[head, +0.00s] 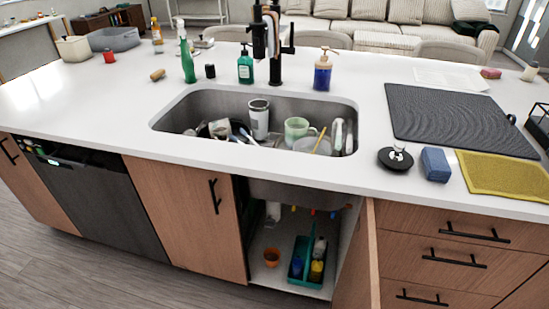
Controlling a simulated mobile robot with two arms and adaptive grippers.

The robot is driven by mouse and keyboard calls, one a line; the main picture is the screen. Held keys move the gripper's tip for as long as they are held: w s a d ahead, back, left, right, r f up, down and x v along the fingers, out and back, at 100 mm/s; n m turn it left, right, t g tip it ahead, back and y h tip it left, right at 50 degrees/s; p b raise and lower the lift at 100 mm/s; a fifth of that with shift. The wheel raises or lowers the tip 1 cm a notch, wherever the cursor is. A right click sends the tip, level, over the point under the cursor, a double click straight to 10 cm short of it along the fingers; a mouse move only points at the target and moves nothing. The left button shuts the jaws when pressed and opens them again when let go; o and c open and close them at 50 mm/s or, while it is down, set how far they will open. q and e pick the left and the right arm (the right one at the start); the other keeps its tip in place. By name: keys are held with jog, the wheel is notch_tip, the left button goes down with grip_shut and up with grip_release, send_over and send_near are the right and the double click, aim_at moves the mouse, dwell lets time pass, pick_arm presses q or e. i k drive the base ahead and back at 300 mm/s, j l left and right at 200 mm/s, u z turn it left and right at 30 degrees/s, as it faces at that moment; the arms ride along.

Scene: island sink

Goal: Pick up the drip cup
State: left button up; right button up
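A small orange-brown cup (272,257), which looks like the drip cup, stands upright on the floor of the open cabinet (262,277) under the sink. It is left of a teal caddy (297,268) holding several bottles, with a small gap between them. The cup's rim faces up and nothing covers it. Neither of my grippers is in view.
The right cabinet door (358,265) stands swung open toward me. A closed wooden panel (185,215) with a black handle borders the opening on the left. Pipes and coloured parts hang below the sink basin (185,113), which holds dishes. The floor in front is clear.

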aim_at(272, 255)
jog(key=i+j+z, duration=0.15)
jog(key=j, duration=0.2)
jog(key=i+j+z, duration=0.15)
jog(key=j, duration=0.25)
jog(key=i+j+z, duration=0.15)
jog(key=j, duration=0.25)
jog(key=i+j+z, duration=0.15)
jog(key=j, duration=0.25)
jog(key=i+j+z, duration=0.4)
jog(key=i+j, duration=0.25)
jog(key=k+u, duration=0.2)
jog(key=k, duration=0.65)
jog(key=k+j+u, duration=0.2)
jog(key=k, duration=0.65)
jog(key=l, duration=0.1)
